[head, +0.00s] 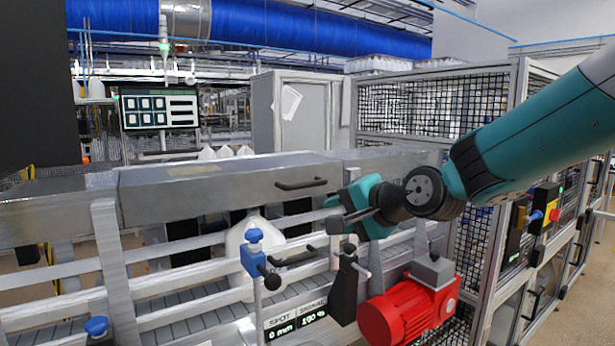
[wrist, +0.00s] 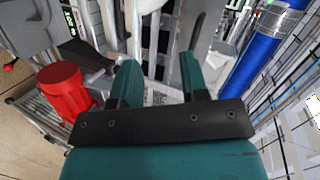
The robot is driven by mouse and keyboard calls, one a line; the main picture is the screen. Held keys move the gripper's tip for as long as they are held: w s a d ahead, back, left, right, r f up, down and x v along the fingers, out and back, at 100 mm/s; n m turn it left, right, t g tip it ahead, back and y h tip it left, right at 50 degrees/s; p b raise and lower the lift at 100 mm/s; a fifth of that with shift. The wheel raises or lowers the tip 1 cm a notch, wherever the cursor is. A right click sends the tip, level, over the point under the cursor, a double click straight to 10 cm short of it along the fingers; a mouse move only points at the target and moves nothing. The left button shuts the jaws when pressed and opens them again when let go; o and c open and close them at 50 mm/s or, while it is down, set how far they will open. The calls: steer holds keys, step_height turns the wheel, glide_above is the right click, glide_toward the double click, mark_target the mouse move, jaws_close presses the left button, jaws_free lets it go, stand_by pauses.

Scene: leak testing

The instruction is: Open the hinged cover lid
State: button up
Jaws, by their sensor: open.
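The hinged cover lid (head: 225,188) is a long grey metal cover over the conveyor in the head view, and it looks closed. A black bar handle (head: 301,184) sits on its front face near the right end. My teal gripper (head: 337,213) is just right of and a little below this handle, apart from it. In the wrist view my gripper (wrist: 157,63) has its two fingers spread with nothing between them. A dark handle (wrist: 198,32) shows beyond the right fingertip, probably the lid's.
A second black handle (head: 292,257) is lower on the rails. A blue-knobbed post (head: 257,262) and a red motor (head: 408,312) stand near my gripper. A white jug (head: 236,240) is behind the rails. A mesh cage (head: 428,105) stands behind.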

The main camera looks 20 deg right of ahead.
mark_target(309, 185)
steer(key=w+d+r+m+t+h, duration=0.1)
steer(key=w+d+r+m+t, duration=0.2)
steer(key=w+d+r+m, duration=0.15)
steer(key=p+x, duration=0.2)
steer(key=x, duration=0.3)
steer(key=p+x, duration=0.2)
steer(key=x, duration=0.4)
steer(key=p+x, duration=0.2)
steer(key=x, duration=0.3)
steer(key=shift+w+f, duration=0.25)
steer(key=shift+f, duration=0.25)
steer(key=shift+w+a+f, duration=0.15)
steer(key=shift+w+f, duration=0.05)
steer(key=shift+w, duration=0.35)
jaws_close()
